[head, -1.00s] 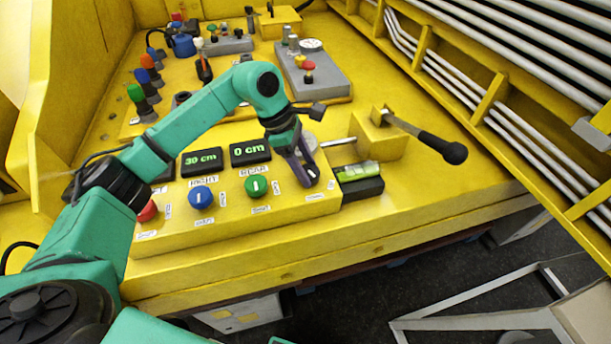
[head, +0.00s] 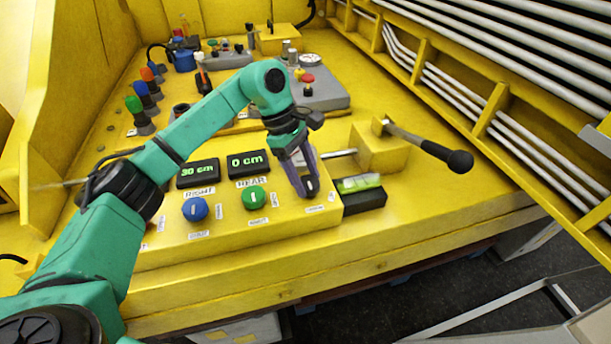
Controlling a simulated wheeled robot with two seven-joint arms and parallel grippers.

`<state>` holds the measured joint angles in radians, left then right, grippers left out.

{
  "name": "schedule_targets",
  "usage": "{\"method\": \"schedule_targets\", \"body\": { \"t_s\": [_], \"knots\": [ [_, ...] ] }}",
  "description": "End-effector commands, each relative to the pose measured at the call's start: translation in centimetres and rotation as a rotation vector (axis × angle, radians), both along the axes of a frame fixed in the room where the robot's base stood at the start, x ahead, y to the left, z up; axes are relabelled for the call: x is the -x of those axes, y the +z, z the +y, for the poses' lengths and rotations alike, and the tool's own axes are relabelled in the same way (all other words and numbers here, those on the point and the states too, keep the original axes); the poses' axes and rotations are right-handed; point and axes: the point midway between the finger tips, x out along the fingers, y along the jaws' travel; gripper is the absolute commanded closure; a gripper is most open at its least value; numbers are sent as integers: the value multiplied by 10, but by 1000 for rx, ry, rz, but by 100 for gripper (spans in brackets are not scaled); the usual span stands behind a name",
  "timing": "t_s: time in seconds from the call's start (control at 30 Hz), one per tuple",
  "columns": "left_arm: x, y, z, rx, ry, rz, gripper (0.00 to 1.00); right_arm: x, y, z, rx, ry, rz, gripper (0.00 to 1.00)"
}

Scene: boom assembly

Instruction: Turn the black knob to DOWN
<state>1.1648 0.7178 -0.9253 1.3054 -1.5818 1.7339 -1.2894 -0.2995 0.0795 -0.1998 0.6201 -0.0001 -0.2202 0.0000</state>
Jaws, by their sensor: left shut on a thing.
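The black knob (head: 311,186) sits on the yellow control box, at the right end of its row of knobs. My left gripper (head: 307,187) comes down on it from above, its purple-grey fingers on either side, shut on the knob. The fingers cover much of the knob, so its pointer direction and the labels around it are hard to read. My right gripper does not show in the head view.
A green knob (head: 254,197) and a blue knob (head: 195,209) sit left of the black one, under displays reading "0 cm" (head: 248,163) and "30 cm" (head: 198,173). A black-handled lever (head: 432,148) and a black box with a green vial (head: 361,193) stand to the right.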

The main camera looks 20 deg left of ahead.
Motion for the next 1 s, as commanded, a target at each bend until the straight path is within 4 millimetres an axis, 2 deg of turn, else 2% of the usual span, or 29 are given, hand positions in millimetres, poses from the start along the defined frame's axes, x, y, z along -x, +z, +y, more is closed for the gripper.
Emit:
{"method": "schedule_targets", "body": {
  "t_s": [0.07,0.1,0.17,0.47,0.6,0.77,1.0],
  "knots": [
    [1,-1,0,0,-3,1,94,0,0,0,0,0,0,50],
    [1,-1,-1,0,-3,1,31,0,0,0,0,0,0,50],
    [1,-1,0,0,-3,1,9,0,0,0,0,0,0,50],
    [0,0,0,0,0,0,9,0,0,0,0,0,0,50],
    [-2,8,4,0,2,-3,9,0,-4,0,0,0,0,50],
    [-6,42,17,0,2,-6,9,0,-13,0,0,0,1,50],
    [-11,108,43,1,1,-3,9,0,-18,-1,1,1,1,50]
  ]
}}
